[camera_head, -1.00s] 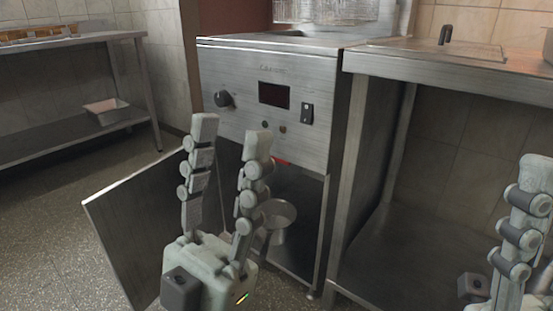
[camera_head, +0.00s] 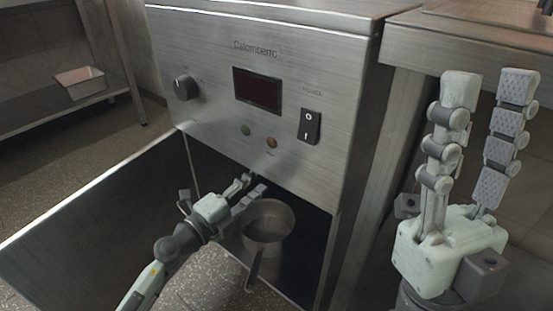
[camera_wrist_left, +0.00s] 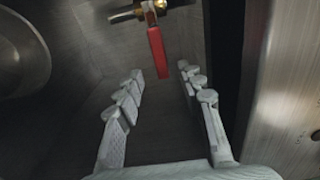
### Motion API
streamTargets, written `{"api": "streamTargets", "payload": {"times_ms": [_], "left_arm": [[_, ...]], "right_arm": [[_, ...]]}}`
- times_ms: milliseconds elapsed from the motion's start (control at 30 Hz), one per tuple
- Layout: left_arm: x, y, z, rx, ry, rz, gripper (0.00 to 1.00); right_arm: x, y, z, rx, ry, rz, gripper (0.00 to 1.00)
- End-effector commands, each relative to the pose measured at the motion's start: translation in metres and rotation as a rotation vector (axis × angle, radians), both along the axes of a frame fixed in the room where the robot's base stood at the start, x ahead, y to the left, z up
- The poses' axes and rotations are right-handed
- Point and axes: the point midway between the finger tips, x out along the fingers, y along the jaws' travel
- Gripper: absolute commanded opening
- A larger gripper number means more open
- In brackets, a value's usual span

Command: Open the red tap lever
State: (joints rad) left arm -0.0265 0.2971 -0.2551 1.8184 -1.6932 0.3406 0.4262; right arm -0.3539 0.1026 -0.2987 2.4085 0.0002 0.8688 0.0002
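The red tap lever (camera_wrist_left: 158,52) hangs from a brass valve (camera_wrist_left: 150,9) at the top of the left wrist view. In the head view I cannot make out the lever. My left gripper (camera_head: 252,187) reaches into the open cabinet under the fryer's control panel. In the left wrist view its fingers (camera_wrist_left: 163,82) are apart and empty. The lever lies ahead, between the lines of the two fingers and apart from both. My right gripper (camera_head: 488,92) is open and empty, fingers up, in front of the side counter.
A metal pot (camera_head: 270,222) with a long handle stands in the cabinet, below my left gripper. The cabinet door (camera_head: 95,225) is swung open to the left. The steel control panel (camera_head: 345,120) is above. A side counter (camera_head: 480,35) is at right.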

Motion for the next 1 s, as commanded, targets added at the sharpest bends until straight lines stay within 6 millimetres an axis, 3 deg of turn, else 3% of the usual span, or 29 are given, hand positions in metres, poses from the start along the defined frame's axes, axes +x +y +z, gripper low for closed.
{"api": "streamTargets", "payload": {"times_ms": [233,500,867,1000], "left_arm": [[0.028,-0.021,0.000,-0.003,-0.002,-0.001,0.38],[0.056,-0.042,-0.001,-0.001,-0.001,-0.002,0.38],[0.061,-0.045,0.000,-0.001,0.001,-0.002,0.38],[0.060,-0.045,0.000,-0.001,0.001,-0.002,0.21]], "right_arm": [[-0.008,-0.002,-0.006,0.012,-0.027,0.000,0.40],[-0.001,0.000,-0.004,0.000,-0.045,0.002,0.40],[0.000,0.002,-0.002,-0.011,-0.050,0.004,0.40],[-0.001,0.001,-0.002,-0.012,-0.049,0.004,0.40]]}}
